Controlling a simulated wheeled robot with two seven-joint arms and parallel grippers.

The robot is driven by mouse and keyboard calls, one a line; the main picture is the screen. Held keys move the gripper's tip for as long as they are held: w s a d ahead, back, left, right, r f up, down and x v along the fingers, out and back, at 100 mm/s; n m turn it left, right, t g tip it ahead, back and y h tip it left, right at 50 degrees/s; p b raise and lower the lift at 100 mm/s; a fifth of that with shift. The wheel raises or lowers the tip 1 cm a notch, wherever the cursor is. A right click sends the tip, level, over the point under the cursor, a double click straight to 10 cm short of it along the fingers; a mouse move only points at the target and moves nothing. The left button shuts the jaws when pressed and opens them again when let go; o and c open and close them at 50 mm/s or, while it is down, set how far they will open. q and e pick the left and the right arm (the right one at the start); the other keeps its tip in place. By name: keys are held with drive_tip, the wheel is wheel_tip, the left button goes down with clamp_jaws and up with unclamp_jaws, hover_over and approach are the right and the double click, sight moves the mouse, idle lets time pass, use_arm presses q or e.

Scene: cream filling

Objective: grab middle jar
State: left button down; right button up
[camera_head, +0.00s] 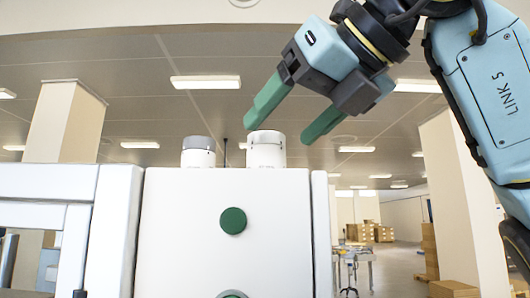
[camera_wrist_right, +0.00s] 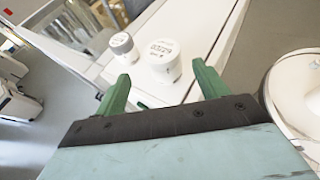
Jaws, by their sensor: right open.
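Two white jars stand upright on top of a white machine. The nearer, larger jar (camera_head: 266,155) has a pale lid; it also shows in the right wrist view (camera_wrist_right: 163,66), with dark print. The other jar (camera_head: 198,158) has a grey lid and stands to its left, also in the right wrist view (camera_wrist_right: 121,44). I cannot tell which is the middle one. My right gripper (camera_head: 279,130) is open and tilted, just above the nearer jar. In the right wrist view its green fingers (camera_wrist_right: 160,71) lie either side of that jar, with no visible contact. My left gripper is out of view.
The white machine (camera_head: 175,230) has a green round button (camera_head: 233,221) on its front. A white frame (camera_head: 50,182) adjoins it at the left. A round white object (camera_wrist_right: 300,92) is at the right of the wrist view. Boxes (camera_head: 384,234) stand far behind.

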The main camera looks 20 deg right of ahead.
sight(266, 146)
drive_tip(key=shift+w+a+f, duration=0.1)
drive_tip(key=shift+w, duration=0.25)
drive_tip(key=shift+w+a+p, duration=0.15)
drive_tip(key=shift+w+p, duration=0.25)
drive_tip(key=shift+w, duration=0.1)
drive_tip(key=x, duration=0.2)
drive_tip(key=p+x, duration=0.1)
drive_tip(key=x, duration=0.1)
drive_tip(key=shift+w+d, duration=0.1)
drive_tip(key=shift+d, duration=0.15)
drive_tip(key=shift+w+a, duration=0.1)
drive_tip(key=shift+w, duration=0.1)
drive_tip(key=shift+s, duration=0.15)
drive_tip(key=shift+c, duration=0.4)
drive_tip(key=c, duration=1)
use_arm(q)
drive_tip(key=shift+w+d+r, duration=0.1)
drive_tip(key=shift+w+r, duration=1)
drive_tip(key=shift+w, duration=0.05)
